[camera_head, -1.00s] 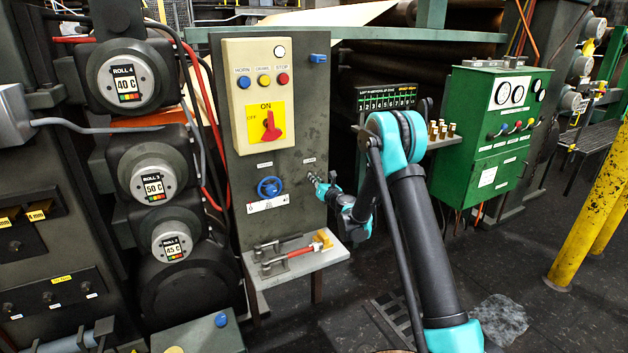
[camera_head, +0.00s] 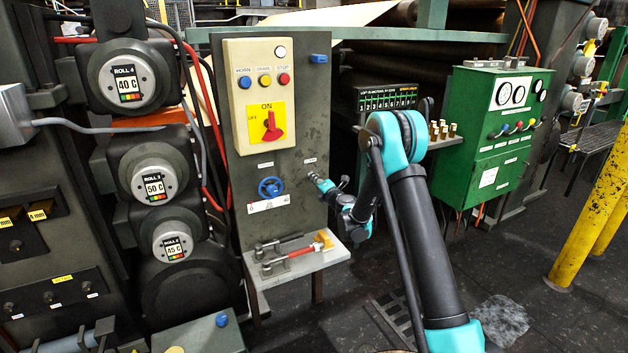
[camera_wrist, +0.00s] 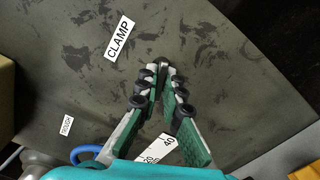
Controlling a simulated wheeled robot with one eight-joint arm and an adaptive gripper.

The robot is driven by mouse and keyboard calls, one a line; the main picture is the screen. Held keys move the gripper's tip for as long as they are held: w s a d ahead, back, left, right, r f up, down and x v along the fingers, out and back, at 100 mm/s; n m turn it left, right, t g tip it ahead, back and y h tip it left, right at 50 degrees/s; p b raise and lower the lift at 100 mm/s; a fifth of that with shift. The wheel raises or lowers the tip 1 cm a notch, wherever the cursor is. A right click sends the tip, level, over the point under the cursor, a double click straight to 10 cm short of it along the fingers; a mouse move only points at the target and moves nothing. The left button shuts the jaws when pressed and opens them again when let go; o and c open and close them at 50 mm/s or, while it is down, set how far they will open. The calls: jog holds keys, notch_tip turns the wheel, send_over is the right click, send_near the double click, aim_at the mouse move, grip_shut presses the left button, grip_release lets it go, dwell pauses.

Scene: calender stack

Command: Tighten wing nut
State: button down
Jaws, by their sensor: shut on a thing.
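The wing nut (camera_wrist: 163,63) is a small dark piece on the grey panel, below the CLAMP label (camera_wrist: 119,37) in the wrist view. It is mostly hidden between my fingertips. My gripper (camera_wrist: 162,70) is shut on it, with its green and grey fingers meeting at their tips. In the head view my gripper (camera_head: 315,178) reaches from the right to the panel (camera_head: 290,120), to the right of the blue handwheel (camera_head: 270,187). The nut is too small and covered there to tell how its wings lie.
A small shelf (camera_head: 325,262) with red-handled and dark tools juts out below my gripper. The yellow control box (camera_head: 258,110) with a red switch is above left. A black numbered rack (camera_head: 388,97) and a green cabinet (camera_head: 490,140) stand to the right.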

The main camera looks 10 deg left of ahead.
jog(key=shift+m, duration=0.6)
jog(key=shift+m, duration=0.3)
jog(key=c, duration=1.7)
grip_release()
jog(key=v, duration=1.2)
